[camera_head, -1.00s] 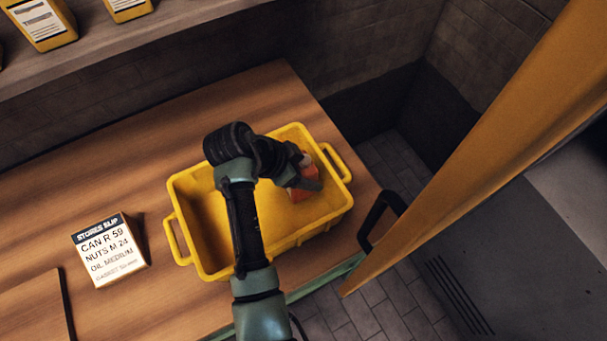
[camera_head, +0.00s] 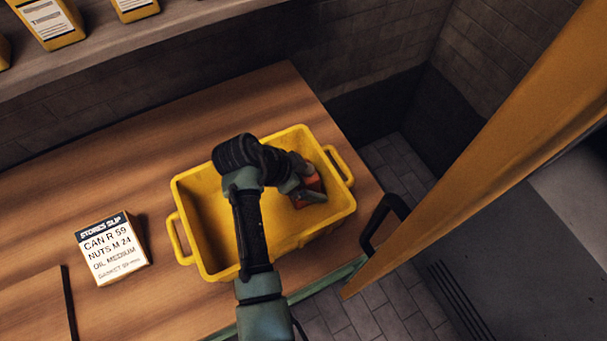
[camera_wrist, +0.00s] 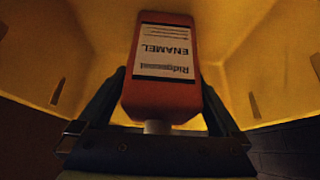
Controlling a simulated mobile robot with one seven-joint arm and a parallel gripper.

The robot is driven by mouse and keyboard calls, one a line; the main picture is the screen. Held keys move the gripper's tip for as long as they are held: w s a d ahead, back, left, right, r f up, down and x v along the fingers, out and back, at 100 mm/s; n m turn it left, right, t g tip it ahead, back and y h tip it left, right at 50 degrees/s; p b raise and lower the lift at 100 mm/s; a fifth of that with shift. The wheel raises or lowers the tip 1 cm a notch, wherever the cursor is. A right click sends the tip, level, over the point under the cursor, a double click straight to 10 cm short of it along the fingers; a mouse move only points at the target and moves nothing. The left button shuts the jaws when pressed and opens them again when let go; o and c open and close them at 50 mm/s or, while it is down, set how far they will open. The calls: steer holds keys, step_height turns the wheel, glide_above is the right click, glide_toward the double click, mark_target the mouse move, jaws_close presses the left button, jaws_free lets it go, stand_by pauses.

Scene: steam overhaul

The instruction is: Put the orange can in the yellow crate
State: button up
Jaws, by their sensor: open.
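The yellow crate (camera_head: 213,240) stands on the wooden bench, with my arm reaching over its near wall. The orange can (camera_head: 311,186) is inside the crate at its right end, partly hidden by my gripper (camera_head: 308,189). In the wrist view the orange can (camera_wrist: 162,95) carries a white label reading "ENAMEL", upside down in the picture, and its pale cap points toward my gripper (camera_wrist: 158,110). The fingers stand open on either side of the can. I cannot tell whether they touch it. Yellow crate walls (camera_wrist: 75,45) surround it.
A white "Stores slip" block (camera_head: 112,249) stands on the bench left of the crate. Several yellow containers (camera_head: 48,22) sit on a shelf (camera_head: 130,45) behind. An orange door-like panel (camera_head: 470,155) with a black handle (camera_head: 380,222) is close on the right.

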steer(key=v, duration=1.2)
steer(key=w+r+n+t+y, duration=0.25)
steer(key=w+r+t, duration=0.35)
steer(key=r, duration=0.8)
steer(key=w+r+n+t+y, duration=0.1)
steer(key=w+r+n+t, duration=0.5)
steer(key=r, duration=0.7)
steer(key=s+r+n+t, duration=0.1)
steer(key=s+r+t, duration=0.3)
steer(key=r, duration=0.5)
steer(key=s+d+r+n+t+y, duration=0.1)
steer(key=s+r+t, duration=0.3)
steer(key=s+r, duration=0.4)
steer(key=s+r+n+t+y, duration=0.1)
steer(key=s+r+n+t, duration=0.2)
steer(key=r, duration=0.8)
steer(key=s+t+b, duration=0.1)
steer(key=s, duration=0.1)
steer(key=shift+s+d+t, duration=0.3)
steer(key=shift+s+t, duration=0.1)
steer(key=shift+y, duration=0.25)
